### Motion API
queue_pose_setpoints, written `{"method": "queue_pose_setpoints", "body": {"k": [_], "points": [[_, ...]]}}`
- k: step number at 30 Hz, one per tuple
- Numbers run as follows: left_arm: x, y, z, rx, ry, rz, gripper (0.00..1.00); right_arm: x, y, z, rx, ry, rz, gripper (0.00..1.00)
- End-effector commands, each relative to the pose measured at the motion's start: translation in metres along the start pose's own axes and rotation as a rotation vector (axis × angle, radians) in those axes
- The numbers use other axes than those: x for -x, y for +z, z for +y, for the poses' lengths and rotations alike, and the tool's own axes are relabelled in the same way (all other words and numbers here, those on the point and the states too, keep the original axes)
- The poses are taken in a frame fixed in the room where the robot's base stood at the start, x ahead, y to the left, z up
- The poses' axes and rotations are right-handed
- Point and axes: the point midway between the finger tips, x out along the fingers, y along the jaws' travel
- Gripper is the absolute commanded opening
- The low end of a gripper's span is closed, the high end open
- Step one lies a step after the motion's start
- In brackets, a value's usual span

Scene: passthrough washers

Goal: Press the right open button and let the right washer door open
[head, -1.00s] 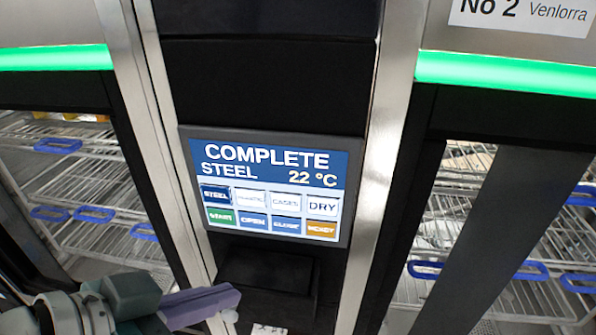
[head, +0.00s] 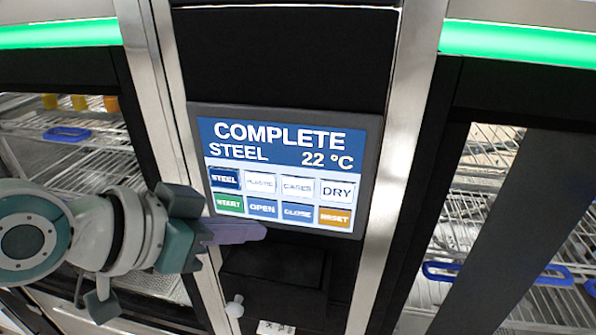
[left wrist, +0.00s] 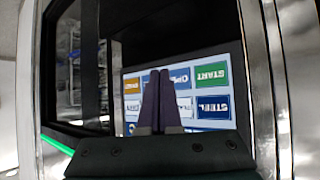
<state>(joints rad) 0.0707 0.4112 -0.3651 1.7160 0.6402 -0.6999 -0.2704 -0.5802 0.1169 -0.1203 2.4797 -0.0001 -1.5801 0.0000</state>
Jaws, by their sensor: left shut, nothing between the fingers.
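The control panel (head: 280,170) on the dark column reads COMPLETE, STEEL, 22 °C. Its blue OPEN button (head: 262,208) is in the lower row, between green START and blue CLOSE. My left gripper (head: 264,231) is shut and empty, its purple fingertips just below the OPEN button in the head view. I cannot tell whether they touch the panel. In the left wrist view, the fingers (left wrist: 160,75) point at the upside-down panel and partly cover the OPEN button (left wrist: 181,78). The right washer door (head: 420,205) looks closed. My right gripper is not in view.
A dark box-like ledge (head: 275,280) juts out below the panel, with a small white knob (head: 235,306) at its left. Metal posts flank the column. Wire racks with blue handles (head: 440,272) show inside the right washer. Green light strips (head: 520,45) run above both doors.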

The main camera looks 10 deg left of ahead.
Motion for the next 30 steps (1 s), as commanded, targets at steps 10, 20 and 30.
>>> {"method": "queue_pose_setpoints", "body": {"k": [10, 20, 30], "points": [[-0.0081, -0.0067, -0.0058, 0.001, 0.001, 0.0, 0.0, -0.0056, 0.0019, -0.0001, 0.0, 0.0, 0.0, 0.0], [-0.0079, -0.0066, -0.0057, 0.001, 0.001, 0.0, 0.0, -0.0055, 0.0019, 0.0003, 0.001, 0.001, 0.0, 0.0], [-0.0079, -0.0064, -0.0057, 0.001, 0.001, 0.0, 0.0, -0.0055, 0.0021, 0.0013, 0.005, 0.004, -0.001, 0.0]]}}
